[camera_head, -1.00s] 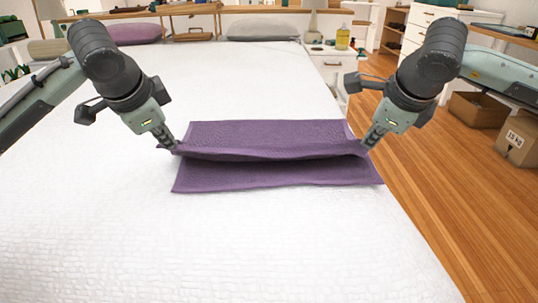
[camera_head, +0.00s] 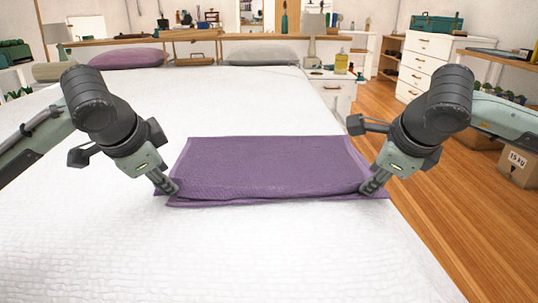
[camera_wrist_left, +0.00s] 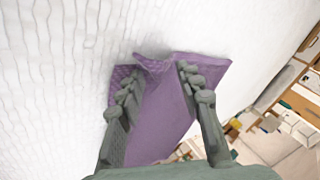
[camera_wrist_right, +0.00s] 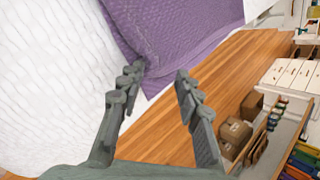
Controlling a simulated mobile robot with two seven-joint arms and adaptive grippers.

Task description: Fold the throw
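The purple throw (camera_head: 265,165) lies on the white bed, folded over so its near edge lies close to the front edge of the layer below. A strip of the lower layer shows along the front and at both front corners. My left gripper (camera_head: 170,188) is at the front left corner; in the left wrist view its fingers are apart, with throw fabric (camera_wrist_left: 160,115) showing between them and a small raised fold at the tips. My right gripper (camera_head: 370,188) is at the front right corner; in the right wrist view its fingers are apart and empty, beside the throw (camera_wrist_right: 185,35).
The white bed (camera_head: 250,255) is clear in front of and behind the throw. Pillows (camera_head: 125,58) lie at the far end. A nightstand (camera_head: 335,92) stands at the far right. Wooden floor (camera_head: 440,215) and a cardboard box (camera_head: 517,165) are to the right.

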